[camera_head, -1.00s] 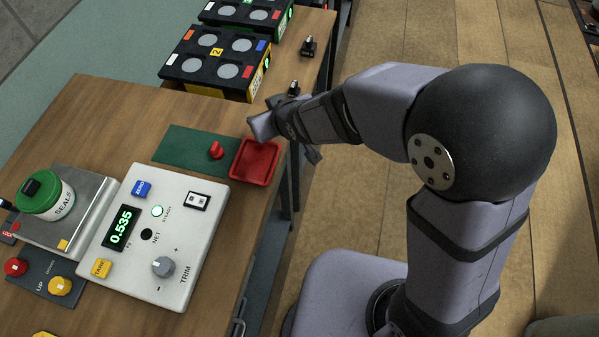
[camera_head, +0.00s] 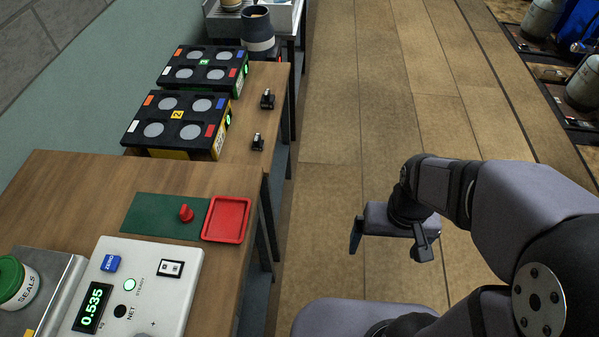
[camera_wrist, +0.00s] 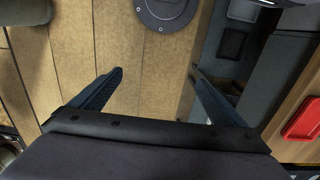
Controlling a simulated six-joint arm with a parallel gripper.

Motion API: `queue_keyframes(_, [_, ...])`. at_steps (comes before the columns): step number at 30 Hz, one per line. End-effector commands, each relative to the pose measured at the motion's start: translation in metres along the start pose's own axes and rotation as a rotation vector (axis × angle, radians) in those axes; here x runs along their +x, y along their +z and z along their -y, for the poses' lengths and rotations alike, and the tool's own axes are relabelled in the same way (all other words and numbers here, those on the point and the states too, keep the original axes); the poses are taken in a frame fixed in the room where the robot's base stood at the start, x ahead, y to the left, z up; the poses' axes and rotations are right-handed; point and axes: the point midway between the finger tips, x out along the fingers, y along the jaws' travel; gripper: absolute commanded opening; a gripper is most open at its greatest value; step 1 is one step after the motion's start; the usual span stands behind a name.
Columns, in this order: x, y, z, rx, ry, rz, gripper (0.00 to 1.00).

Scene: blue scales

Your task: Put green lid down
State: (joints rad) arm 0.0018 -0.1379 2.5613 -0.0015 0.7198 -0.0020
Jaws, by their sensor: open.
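The green lid (camera_head: 9,277) sits on top of the white jar marked SEALS (camera_head: 22,292) at the left edge of the head view, partly cut off by the frame. The jar stands on the metal scale plate (camera_head: 52,287). My gripper (camera_head: 388,243) is out over the wooden floor, to the right of the table and far from the lid. In the wrist view the two fingers (camera_wrist: 156,70) are wide apart with nothing between them. The lid does not show in the wrist view.
A red tray (camera_head: 227,219) lies at the table's right edge beside a green mat (camera_head: 150,216) with a red knob (camera_head: 186,212). The white scale panel (camera_head: 152,278) reads 0.535. Black battery-like boxes (camera_head: 174,122) stand further back. Floor around my gripper is clear.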

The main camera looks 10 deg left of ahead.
Motion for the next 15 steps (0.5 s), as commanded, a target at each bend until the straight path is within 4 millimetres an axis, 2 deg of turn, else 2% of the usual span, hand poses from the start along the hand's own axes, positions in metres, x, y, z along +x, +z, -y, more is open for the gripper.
queue_keyframes(11, [0.0,-0.002,0.001,-0.004,0.0,-0.003,0.95])
queue_keyframes(15, [-0.005,-0.014,0.01,-0.044,-0.003,-0.02,0.95])
